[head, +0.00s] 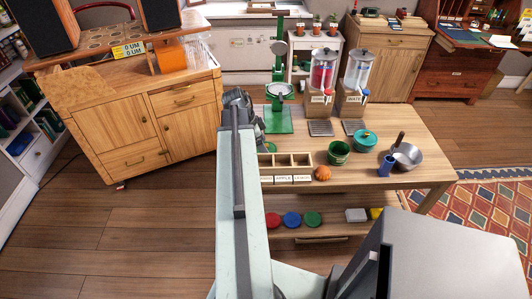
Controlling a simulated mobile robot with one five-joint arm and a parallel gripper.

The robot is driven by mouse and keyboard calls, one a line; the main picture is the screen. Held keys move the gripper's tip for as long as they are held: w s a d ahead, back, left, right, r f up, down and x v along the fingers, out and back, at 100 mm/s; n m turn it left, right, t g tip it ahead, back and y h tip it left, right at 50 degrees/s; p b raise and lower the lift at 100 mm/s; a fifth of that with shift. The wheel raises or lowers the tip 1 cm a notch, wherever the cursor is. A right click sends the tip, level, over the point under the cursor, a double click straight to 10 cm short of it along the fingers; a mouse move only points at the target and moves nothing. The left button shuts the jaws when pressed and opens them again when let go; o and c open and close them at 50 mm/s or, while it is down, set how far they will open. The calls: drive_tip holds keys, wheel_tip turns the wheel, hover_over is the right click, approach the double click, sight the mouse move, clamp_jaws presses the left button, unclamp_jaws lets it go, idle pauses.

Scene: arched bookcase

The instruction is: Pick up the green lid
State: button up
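A round green lid-like disc (312,218) lies on the lower shelf of the wooden table, at the right end of a row with a blue disc (292,219) and a red disc (273,220). My arm reaches forward through the middle of the view. My gripper (240,103) is at its far end, near the table's left edge, above and left of the green disc and well apart from it. The gripper is dark and small here, so its opening cannot be told.
On the table (430,160) stand a divided box (290,162), an orange fruit (323,173), a green bucket (339,153), a blue cup (386,166), a metal bowl (406,157), a green stand (279,90) and two dispensers. White and yellow blocks share the lower shelf. Floor is clear at left.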

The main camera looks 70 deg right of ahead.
drive_tip(key=c, duration=1)
drive_tip(key=shift+r, duration=0.1)
wheel_tip(320, 180, up, 10)
drive_tip(key=p, duration=1)
